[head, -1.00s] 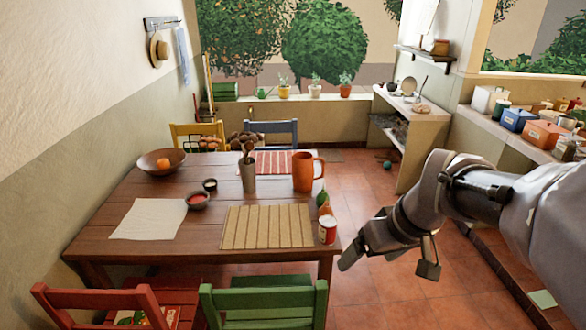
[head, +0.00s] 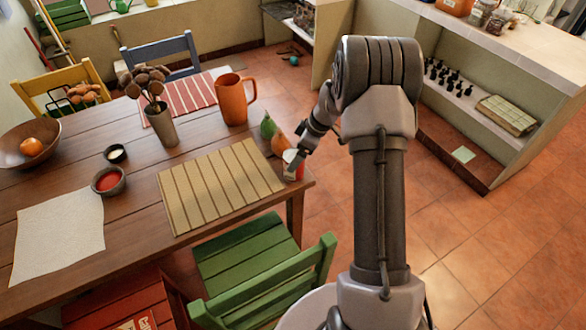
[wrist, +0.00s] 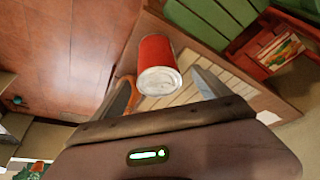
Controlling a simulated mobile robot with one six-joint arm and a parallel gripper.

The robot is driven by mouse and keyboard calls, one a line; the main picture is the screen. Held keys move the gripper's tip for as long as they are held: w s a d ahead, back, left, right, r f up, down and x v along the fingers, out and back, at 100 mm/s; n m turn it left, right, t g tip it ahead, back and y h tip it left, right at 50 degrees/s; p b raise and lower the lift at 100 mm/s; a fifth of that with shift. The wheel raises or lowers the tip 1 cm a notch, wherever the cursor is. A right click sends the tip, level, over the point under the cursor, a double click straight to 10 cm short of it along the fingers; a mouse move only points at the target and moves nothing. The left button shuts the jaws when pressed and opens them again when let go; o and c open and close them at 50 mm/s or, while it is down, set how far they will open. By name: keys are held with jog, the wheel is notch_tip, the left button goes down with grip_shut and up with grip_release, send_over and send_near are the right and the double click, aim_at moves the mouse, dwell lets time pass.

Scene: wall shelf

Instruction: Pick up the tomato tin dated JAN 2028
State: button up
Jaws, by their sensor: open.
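A red and white tin (head: 292,172) stands at the right edge of the wooden table, partly hidden by my gripper (head: 293,166) in the head view. In the wrist view the red tin (wrist: 156,58) shows its silver end, just ahead of my open gripper (wrist: 165,84). One finger is on each side of it in the picture; I cannot tell whether the tin is between them in depth. I see no contact. No date on the tin is readable.
A green chair (head: 260,265) is in front. Open floor lies right of the table.

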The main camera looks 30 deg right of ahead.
jog(key=b+x, duration=0.2)
jog(key=x, duration=0.4)
jog(key=shift+w, duration=0.2)
jog(key=shift+r, duration=0.25)
jog(key=shift+c, duration=0.5)
grip_shut()
